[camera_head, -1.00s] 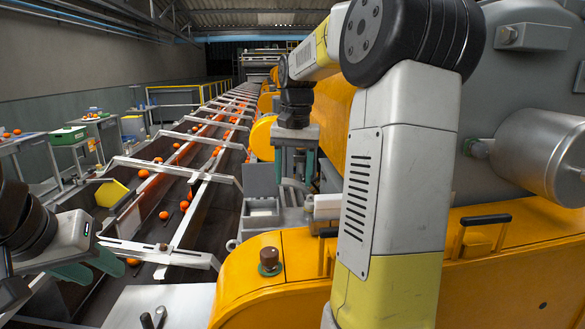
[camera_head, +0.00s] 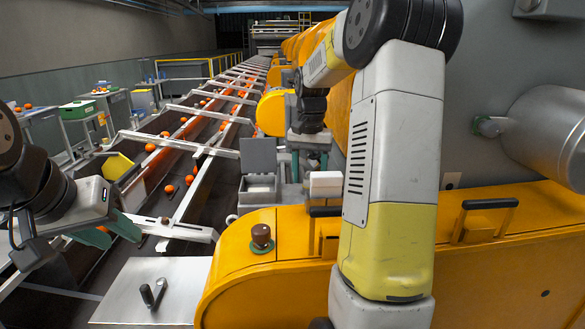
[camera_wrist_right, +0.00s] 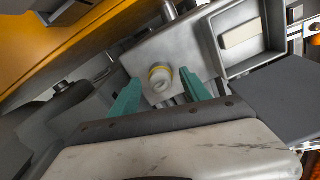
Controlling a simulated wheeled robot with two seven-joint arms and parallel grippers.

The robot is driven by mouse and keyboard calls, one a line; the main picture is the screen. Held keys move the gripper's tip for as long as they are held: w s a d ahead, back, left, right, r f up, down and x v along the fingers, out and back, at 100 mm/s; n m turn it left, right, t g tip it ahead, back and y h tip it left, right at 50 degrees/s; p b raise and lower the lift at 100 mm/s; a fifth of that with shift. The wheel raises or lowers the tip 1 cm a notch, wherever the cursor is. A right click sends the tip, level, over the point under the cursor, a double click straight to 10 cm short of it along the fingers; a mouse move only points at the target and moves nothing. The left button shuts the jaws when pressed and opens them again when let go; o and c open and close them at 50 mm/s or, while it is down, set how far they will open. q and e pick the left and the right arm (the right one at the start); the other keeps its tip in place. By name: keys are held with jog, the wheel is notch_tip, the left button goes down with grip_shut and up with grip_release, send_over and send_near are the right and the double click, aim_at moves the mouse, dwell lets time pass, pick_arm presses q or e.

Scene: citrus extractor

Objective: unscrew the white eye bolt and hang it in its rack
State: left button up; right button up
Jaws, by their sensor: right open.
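In the right wrist view a small round white piece with a yellow ring (camera_wrist_right: 160,78), which looks like the white eye bolt seen end-on, stands on a grey metal block. My right gripper (camera_wrist_right: 162,92) is open, its two green fingers on either side of the white piece with gaps showing. In the head view my right gripper (camera_head: 309,163) points down beside the yellow machine, and the bolt is hidden there. My left gripper (camera_head: 112,232) is open and empty over the conveyor at the left. I cannot make out the rack for certain.
A grey box with a raised lid (camera_head: 259,187) stands left of my right gripper; its tray holds a pale bar (camera_wrist_right: 243,33). The yellow housing (camera_head: 290,238) carries a brown knob (camera_head: 261,235) and black handles. A metal plate (camera_head: 150,290) lies in front. Oranges lie along the conveyor.

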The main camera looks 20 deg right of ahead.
grip_shut()
jog(key=n, duration=0.6)
jog(key=shift+d+r, duration=0.1)
jog(key=n, duration=0.6)
jog(key=shift+d, duration=0.1)
jog(key=shift+c, duration=1.5)
grip_release()
jog(key=m, duration=0.6)
jog(key=shift+a, duration=0.2)
jog(key=m, duration=0.6)
